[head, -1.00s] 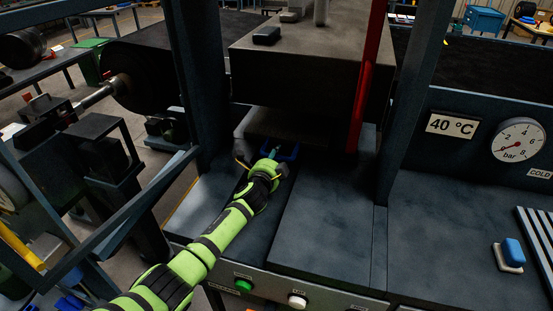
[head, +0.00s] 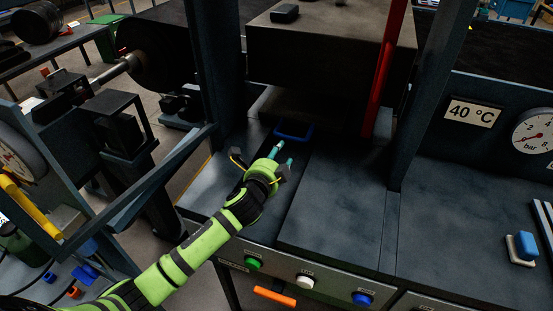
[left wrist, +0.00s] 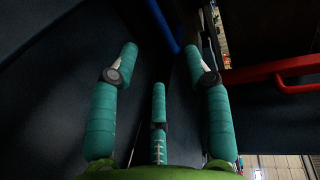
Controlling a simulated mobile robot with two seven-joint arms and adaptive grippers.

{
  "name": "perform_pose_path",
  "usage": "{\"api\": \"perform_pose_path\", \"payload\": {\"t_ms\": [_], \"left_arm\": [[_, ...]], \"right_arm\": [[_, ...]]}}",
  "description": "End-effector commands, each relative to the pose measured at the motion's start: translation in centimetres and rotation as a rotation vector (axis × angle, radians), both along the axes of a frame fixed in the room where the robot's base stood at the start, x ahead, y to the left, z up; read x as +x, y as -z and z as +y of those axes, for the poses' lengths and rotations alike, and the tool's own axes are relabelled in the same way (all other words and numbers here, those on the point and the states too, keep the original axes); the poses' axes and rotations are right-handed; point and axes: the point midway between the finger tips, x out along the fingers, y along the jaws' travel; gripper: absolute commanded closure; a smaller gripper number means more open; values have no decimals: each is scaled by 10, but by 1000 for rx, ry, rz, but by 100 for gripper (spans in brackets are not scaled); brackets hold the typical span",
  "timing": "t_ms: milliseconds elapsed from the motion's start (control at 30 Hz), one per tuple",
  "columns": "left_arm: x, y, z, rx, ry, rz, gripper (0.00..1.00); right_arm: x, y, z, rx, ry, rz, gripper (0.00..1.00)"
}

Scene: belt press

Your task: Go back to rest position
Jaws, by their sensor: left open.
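My left gripper (head: 282,156) is at the end of the green and black arm, over the dark bed in front of the press opening. In the left wrist view its teal fingers (left wrist: 160,100) are spread apart with nothing between them. A blue U-shaped handle (head: 293,132) lies beyond the fingertips, under the raised dark press block (head: 330,58), apart from the gripper. Part of a blue bar (left wrist: 163,27) shows in the left wrist view. My right gripper is not in view.
A red bar (head: 381,75) stands at the press front, beside a dark upright post (head: 424,95). A front panel carries a green button (head: 253,262), a white button (head: 304,282) and a blue button (head: 362,298). A blue and white block (head: 523,246) is on the right bench.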

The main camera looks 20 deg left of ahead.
Motion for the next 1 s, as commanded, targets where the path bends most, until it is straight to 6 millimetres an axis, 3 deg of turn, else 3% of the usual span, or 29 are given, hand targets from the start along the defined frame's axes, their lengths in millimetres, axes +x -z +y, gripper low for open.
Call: {"api": "perform_pose_path", "payload": {"t_ms": [200, 700, 767, 1000], "left_arm": [[-13, -3, 1, 0, 0, 0, 51], [-13, -6, 1, 0, -1, -1, 51], [-13, -13, 1, 0, -1, -2, 51], [-13, -65, 1, 0, 0, -1, 51]], "right_arm": [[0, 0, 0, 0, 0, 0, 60], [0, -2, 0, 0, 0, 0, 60], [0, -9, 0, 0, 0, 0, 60], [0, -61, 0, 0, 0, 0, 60]]}}
